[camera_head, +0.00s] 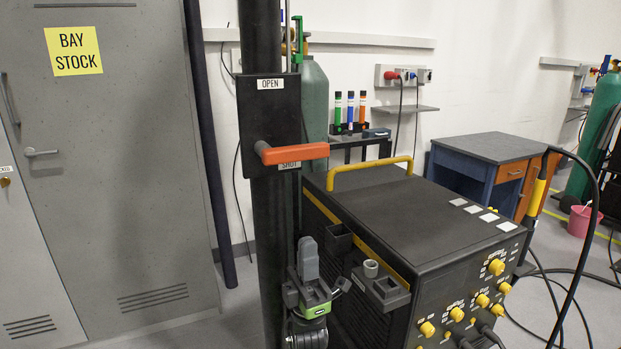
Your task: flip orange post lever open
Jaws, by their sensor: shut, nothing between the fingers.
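The orange lever (297,153) is mounted on a dark plate (268,110) fixed to a black upright post (262,40). The lever lies about level, with its pivot at the left and its free end pointing right, past the plate's edge. A white OPEN label (270,84) is at the top of the plate. A SHUT label (289,165) sits just under the lever. My gripper (308,246) is low, below and slightly right of the lever, pointing up. Its grey fingers are together and empty, apart from the lever.
A black welding machine (420,210) with a yellow handle (370,171) stands just right of my gripper. Small grey holders (382,287) are on its near side. A green gas cylinder (315,100) stands behind the post. A grey cabinet (110,200) is at left.

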